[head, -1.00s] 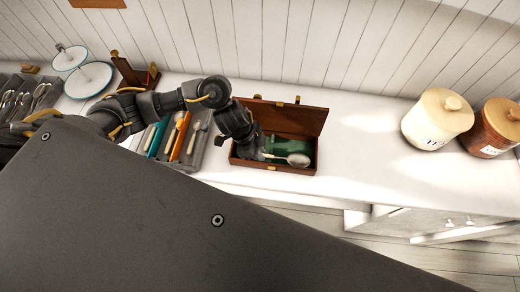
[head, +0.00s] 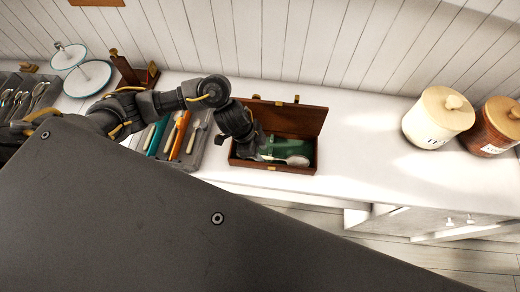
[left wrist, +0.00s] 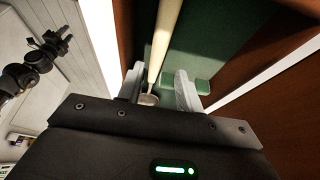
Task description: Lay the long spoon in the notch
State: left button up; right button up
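The long spoon has a pale handle and a bright metal bowl (head: 297,160). It lies lengthwise over the green insert (head: 292,147) of the open wooden box (head: 290,170), bowl toward the right end. I cannot tell whether it sits fully in the notch. My left gripper (head: 252,152) reaches down into the left part of the box. In the left wrist view the pale handle (left wrist: 165,38) runs between the two grey fingers (left wrist: 160,90), which stand apart with a gap beside it. A dark arm end, probably my right gripper (left wrist: 62,42), shows small at the left there.
A grey cutlery tray (head: 202,150) with several coloured-handled pieces stands left of the box. A cream jar (head: 432,125) and a brown jar (head: 488,135) stand at the right. The white counter (head: 365,150) between box and jars is clear. The box lid (head: 300,115) stands open behind.

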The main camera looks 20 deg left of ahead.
pick_arm(q)
jog(key=shift+s, duration=0.15)
jog(key=shift+r, duration=0.1)
jog(key=shift+a+r, duration=0.15)
jog(key=shift+r, duration=0.15)
jog(key=w+p+v, duration=0.1)
jog(key=v, duration=0.9)
jog(key=shift+s, duration=0.4)
